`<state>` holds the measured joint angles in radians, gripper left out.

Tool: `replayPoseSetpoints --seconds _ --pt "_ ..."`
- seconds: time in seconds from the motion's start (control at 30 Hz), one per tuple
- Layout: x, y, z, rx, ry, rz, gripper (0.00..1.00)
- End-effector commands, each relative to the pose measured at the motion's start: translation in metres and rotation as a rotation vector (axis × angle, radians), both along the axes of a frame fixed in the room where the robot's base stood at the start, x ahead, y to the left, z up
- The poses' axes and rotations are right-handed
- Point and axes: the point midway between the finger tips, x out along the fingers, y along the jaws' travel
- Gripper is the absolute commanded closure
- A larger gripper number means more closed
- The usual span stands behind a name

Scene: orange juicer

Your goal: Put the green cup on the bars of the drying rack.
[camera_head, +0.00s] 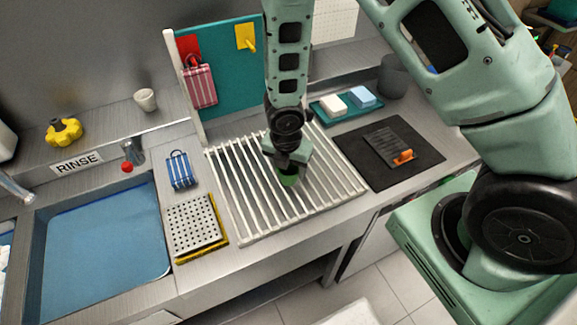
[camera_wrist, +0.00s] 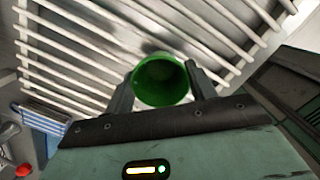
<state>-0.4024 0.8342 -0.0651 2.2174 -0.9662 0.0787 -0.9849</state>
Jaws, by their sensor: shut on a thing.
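The green cup (camera_wrist: 162,80) is between the two fingers of my gripper (camera_wrist: 160,92) in the wrist view, with its open mouth toward the camera. My gripper is shut on it. In the head view the green cup (camera_head: 288,180) shows just below my gripper (camera_head: 287,165), mostly hidden by it. The drying rack (camera_head: 237,214) has white parallel bars and lies on the counter. The cup is over the middle of the bars. I cannot tell whether it touches them.
A blue sink (camera_head: 95,240) is at the left. A perforated white tray (camera_head: 194,223) and a blue striped item (camera_head: 180,170) lie left of the rack. A black mat (camera_head: 372,178) with a grey scraper (camera_head: 385,146) is at the right. A teal board (camera_head: 222,75) stands behind the rack.

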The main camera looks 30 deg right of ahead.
Motion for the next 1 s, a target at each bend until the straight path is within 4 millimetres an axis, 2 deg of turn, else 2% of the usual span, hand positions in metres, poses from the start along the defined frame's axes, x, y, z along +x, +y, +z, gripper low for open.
replayPoseSetpoints --seconds 0.37,0.4,0.47,0.8,0.87,1.0 --pt "0.0 0.0 -0.005 0.001 -0.001 -0.001 0.67" --pt "0.0 0.0 -0.004 0.001 -0.001 -0.001 0.39" --pt "0.0 0.0 -0.004 0.001 -0.001 -0.001 0.22" --pt "0.0 0.0 -0.001 0.001 -0.001 -0.001 0.22" --pt "0.001 0.0 0.003 0.002 -0.002 -0.003 0.22" --pt "0.0 0.002 0.026 0.005 -0.004 -0.005 0.22"
